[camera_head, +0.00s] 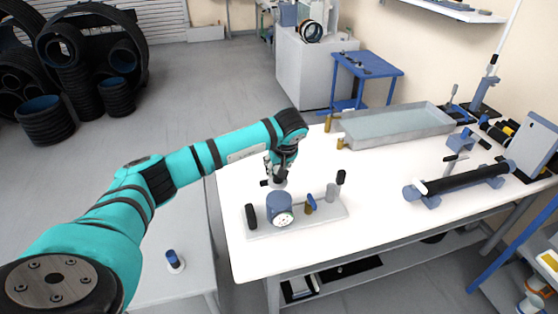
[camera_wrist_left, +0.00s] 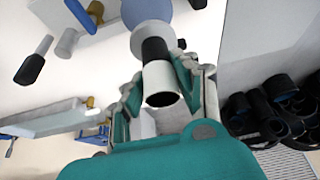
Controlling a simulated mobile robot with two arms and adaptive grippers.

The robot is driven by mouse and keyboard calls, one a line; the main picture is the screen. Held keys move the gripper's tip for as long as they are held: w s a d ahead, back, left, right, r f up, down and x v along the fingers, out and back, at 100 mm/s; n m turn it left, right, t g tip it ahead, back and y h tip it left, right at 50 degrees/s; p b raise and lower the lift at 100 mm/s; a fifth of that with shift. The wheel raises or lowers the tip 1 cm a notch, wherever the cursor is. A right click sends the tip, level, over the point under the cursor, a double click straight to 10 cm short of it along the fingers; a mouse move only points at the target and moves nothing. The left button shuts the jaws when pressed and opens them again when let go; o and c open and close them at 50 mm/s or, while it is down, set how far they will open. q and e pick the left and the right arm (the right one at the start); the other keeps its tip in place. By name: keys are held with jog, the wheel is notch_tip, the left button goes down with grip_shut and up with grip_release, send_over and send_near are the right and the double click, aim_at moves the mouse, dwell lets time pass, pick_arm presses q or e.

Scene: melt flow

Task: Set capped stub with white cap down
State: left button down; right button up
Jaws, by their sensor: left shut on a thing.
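My left gripper (camera_head: 279,176) is shut on the capped stub, just above the blue gauge housing (camera_head: 279,204) of a bench fixture. In the left wrist view the capped stub (camera_wrist_left: 155,49) has a black middle, a white sleeve between the fingers (camera_wrist_left: 159,88) and a wide pale disc at its far end. The stub points toward the fixture, and the blue housing shows behind the disc. I cannot tell whether the disc touches the housing. In the head view the stub is mostly hidden by the gripper. My right gripper is not in view.
The fixture's grey base (camera_head: 318,222) carries black-handled posts. A shallow grey tray (camera_head: 397,126) and a black tube on a blue stand (camera_head: 460,178) are on the white table (camera_head: 370,223). A blue piece with a white base (camera_head: 174,261) stands on the lower side table.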

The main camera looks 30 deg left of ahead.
aim_at(280, 180)
pick_arm(q)
jog(key=shift+d, duration=0.2)
jog(key=shift+f+b, duration=0.75)
jog(key=shift+f, duration=0.05)
notch_tip(280, 180, down, 3)
jog(key=b, duration=0.2)
jog(key=shift+f+b, duration=0.2)
jog(key=shift+b, duration=0.15)
jog(key=shift+f+b, duration=0.4)
jog(key=shift+f, duration=0.3)
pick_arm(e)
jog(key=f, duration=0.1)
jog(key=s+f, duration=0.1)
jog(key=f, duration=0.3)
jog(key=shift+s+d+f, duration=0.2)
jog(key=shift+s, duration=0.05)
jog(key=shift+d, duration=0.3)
pick_arm(q)
jog(key=shift+f+b, duration=0.25)
jog(key=shift+b, duration=0.1)
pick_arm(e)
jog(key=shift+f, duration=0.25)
